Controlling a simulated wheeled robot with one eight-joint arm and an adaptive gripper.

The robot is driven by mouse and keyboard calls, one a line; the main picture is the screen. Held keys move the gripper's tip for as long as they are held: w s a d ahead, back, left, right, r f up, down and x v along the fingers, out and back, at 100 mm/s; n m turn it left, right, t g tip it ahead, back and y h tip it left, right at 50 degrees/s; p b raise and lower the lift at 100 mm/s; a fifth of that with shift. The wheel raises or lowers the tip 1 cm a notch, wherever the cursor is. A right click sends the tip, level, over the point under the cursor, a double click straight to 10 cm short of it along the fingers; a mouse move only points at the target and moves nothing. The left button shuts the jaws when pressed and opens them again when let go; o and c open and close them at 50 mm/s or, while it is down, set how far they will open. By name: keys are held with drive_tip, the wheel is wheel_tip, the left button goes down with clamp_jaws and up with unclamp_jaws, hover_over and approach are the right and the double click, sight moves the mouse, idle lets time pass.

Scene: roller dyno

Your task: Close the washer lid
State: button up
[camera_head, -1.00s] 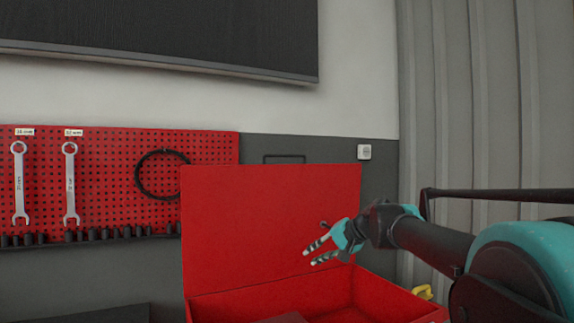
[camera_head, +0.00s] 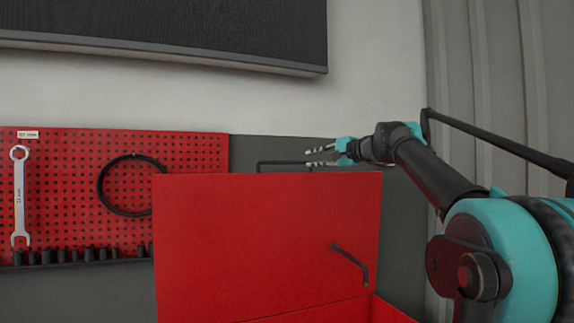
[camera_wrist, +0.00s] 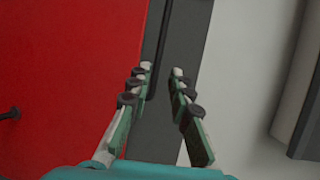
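The red washer lid (camera_head: 265,245) stands raised and upright in the head view, and the red washer body (camera_head: 392,312) shows only as a strip below it. A dark bent rod (camera_head: 351,262) is on the lid's inner face at the right. My gripper (camera_head: 308,157) is at the height of the lid's top edge, near its right part, with its fingers pointing left. In the wrist view the gripper (camera_wrist: 163,85) is open and empty, with the red lid (camera_wrist: 60,80) on the left side. I cannot tell whether a finger touches the lid.
A red pegboard (camera_head: 75,190) with a wrench (camera_head: 20,195) and a black ring (camera_head: 130,185) hangs on the wall at left. A dark panel (camera_head: 170,35) is above. A grey corrugated wall (camera_head: 500,80) is at right. The space above the lid is free.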

sight(288, 163)
drive_tip(key=x, duration=1.3)
clamp_jaws()
